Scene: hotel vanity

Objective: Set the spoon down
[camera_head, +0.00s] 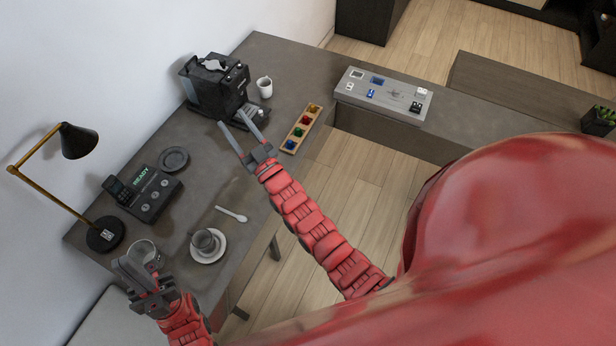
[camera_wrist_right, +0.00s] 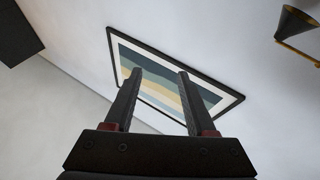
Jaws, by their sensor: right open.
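A pale spoon (camera_head: 231,214) lies flat on the dark desk, above a cup on a white saucer in the head view. My right gripper (camera_head: 237,120) is open and empty, reaching over the desk near the coffee machine, well away from the spoon. In the right wrist view its two parted fingers (camera_wrist_right: 157,85) have nothing between them and point towards the wall. My left gripper (camera_head: 138,262) is at the lower left, by a clear glass (camera_head: 142,248). Whether it grips the glass cannot be told.
The cup (camera_head: 206,241) stands on its saucer (camera_head: 208,256). A coffee machine (camera_head: 214,85), a white mug (camera_head: 264,86), a wooden tray of coloured pieces (camera_head: 301,130), a phone unit (camera_head: 150,193) and a lamp (camera_head: 78,141) stand around. Desk space around the spoon is clear.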

